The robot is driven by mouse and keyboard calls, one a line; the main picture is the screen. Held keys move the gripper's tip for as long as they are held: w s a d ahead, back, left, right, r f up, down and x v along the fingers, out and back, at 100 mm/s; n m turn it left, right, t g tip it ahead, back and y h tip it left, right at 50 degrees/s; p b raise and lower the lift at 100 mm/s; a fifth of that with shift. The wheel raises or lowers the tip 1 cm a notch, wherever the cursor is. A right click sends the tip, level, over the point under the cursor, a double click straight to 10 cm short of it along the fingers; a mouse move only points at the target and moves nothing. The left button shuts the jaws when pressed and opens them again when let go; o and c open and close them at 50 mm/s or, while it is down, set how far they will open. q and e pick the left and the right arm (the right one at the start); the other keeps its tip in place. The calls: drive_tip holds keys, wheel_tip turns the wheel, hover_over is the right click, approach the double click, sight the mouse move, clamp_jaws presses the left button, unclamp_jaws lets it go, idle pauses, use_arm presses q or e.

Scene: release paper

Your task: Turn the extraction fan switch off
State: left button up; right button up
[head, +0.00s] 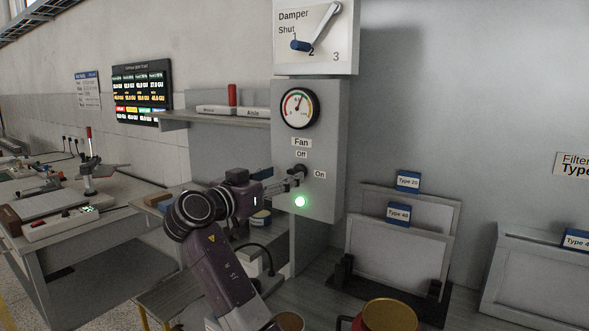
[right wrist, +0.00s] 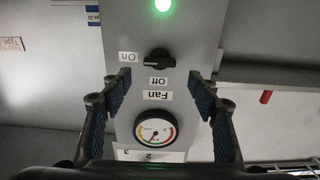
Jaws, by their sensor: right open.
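The fan switch (head: 301,169) is a black rotary knob on a grey panel (head: 330,200), between the "Off" label (head: 301,154) above and the "On" label (head: 320,174) at its right. In the upside-down right wrist view, the knob (right wrist: 158,60) has its pointer towards "On" (right wrist: 128,57). A green lamp (head: 300,202) glows below the knob. My right gripper (head: 291,181) is at the panel just in front of the knob. In the right wrist view its fingers (right wrist: 160,93) are apart, with the knob beyond the gap; contact is not visible. My left gripper is out of view.
A round gauge (head: 299,108) and a damper dial (head: 316,35) sit above the switch. A shelf (head: 215,118) projects at the left. Filter frames (head: 400,245) stand at the right, with a yellow-topped round container (head: 389,316) in front.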

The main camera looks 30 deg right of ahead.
sight(294, 172)
drive_tip(key=p+x, duration=0.1)
drive_tip(key=x, duration=0.3)
drive_tip(key=shift+w+d+f, duration=0.1)
drive_tip(key=shift+d, duration=0.25)
drive_tip(key=shift+w+d, duration=0.1)
drive_tip(key=shift+d, duration=0.2)
drive_tip(key=shift+f, duration=0.1)
drive_tip(key=c, duration=1.2)
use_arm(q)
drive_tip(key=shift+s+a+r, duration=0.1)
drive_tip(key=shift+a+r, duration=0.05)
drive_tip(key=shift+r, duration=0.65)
use_arm(e)
drive_tip(key=shift+o, duration=0.2)
